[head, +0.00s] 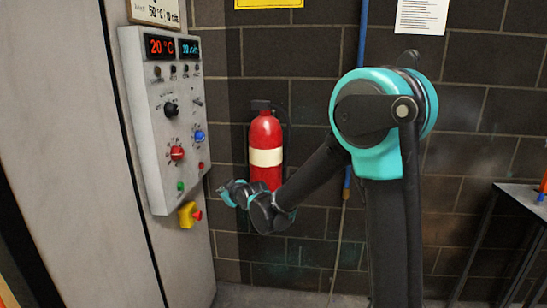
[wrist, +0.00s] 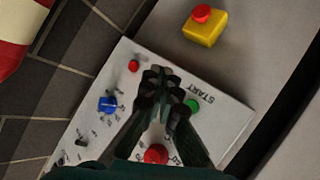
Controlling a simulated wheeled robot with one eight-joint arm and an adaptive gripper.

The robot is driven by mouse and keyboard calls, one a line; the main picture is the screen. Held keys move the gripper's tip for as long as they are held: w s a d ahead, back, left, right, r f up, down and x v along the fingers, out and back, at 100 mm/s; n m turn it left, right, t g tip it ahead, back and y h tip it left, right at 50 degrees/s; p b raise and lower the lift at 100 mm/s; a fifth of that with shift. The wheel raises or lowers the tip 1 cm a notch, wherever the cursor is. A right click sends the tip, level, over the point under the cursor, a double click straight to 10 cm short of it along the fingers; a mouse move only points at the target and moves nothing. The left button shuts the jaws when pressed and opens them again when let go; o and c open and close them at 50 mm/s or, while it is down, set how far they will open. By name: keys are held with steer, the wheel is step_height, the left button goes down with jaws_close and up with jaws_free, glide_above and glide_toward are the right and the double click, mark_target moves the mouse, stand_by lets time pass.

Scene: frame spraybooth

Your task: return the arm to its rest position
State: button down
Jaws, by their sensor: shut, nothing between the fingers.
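My arm reaches from the right of the head view toward the wall-side control panel (head: 158,120). My gripper (head: 224,190) is shut and empty, just right of the panel's lower edge in that view. In the wrist view my gripper (wrist: 160,76) shows its fingers together in front of the panel face (wrist: 225,125). A green button (wrist: 192,105) marked START is beside the fingertips. A red knob (wrist: 156,154) and a blue knob (wrist: 108,104) are nearby. I cannot tell whether the fingers touch the panel.
A red fire extinguisher (head: 265,135) hangs on the dark block wall behind my forearm. A yellow box with a red button (head: 188,214) sits below the panel. A table (head: 520,192) stands at the far right. The displays show 20 °C and a dimmer reading.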

steer(key=s+d+f+m+g+h, duration=0.1)
steer(key=s+d+f+m+h, duration=0.15)
steer(key=d, duration=0.65)
steer(key=s+d+f+m+g+h, duration=0.1)
steer(key=s+d+f+m, duration=0.15)
steer(key=d, duration=0.65)
steer(key=s+d+f+m+h, duration=0.15)
steer(key=s+d, duration=0.25)
steer(key=d, duration=0.6)
steer(key=s+d+f+m+g+h, duration=0.1)
steer(key=s+d+f+m+g, duration=0.1)
steer(key=s+d, duration=0.5)
steer(key=s+d+f+m+g+h, duration=0.2)
steer(key=s+d+f+m, duration=0.2)
steer(key=s, duration=0.7)
steer(key=d+f, duration=0.2)
steer(key=d, duration=0.2)
steer(key=shift+s+f+g, duration=0.2)
steer(key=shift+s+g, duration=0.1)
steer(key=shift+s, duration=0.1)
